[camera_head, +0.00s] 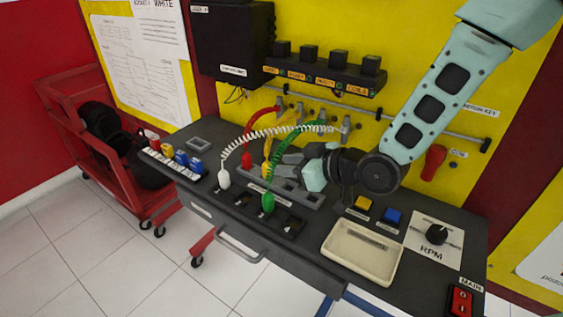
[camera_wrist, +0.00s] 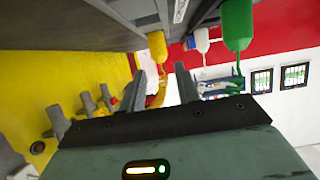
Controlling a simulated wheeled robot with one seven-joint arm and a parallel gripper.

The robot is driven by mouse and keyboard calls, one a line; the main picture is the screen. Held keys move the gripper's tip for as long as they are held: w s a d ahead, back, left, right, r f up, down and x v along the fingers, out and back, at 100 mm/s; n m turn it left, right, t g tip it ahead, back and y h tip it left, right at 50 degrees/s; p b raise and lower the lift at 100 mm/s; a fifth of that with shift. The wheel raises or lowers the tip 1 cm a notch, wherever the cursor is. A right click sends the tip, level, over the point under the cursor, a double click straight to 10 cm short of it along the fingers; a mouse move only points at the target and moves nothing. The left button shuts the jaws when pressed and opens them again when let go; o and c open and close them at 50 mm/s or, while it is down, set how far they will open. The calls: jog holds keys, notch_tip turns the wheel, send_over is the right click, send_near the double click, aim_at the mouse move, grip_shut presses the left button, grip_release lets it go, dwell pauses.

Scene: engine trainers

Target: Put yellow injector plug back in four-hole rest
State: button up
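The yellow injector plug (camera_head: 267,170) stands upright behind the green plug (camera_head: 268,203), partly hidden by cables. It also shows in the wrist view (camera_wrist: 157,45), hanging from the bench's grey surface because that picture is upside down. My gripper (camera_head: 306,172) is low over the bench, right of the yellow plug, pointing left. In the wrist view my gripper (camera_wrist: 161,88) has its two fingers apart, with the yellow cable seen between them. The plug is beyond the fingertips, not gripped. A grey holed strip (camera_head: 312,199) lies under the plugs; I cannot tell whether it is the four-hole rest.
The white plug (camera_head: 224,178) and red plug (camera_head: 247,158) stand left of the yellow one. Coiled cables arch over the bench to the rail behind.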

jog(key=shift+s+d+r, duration=0.25)
jog(key=shift+d, duration=0.05)
notch_tip(320, 180, up, 4)
jog(key=p, duration=0.3)
dwell(0.4)
jog(key=o, duration=0.6)
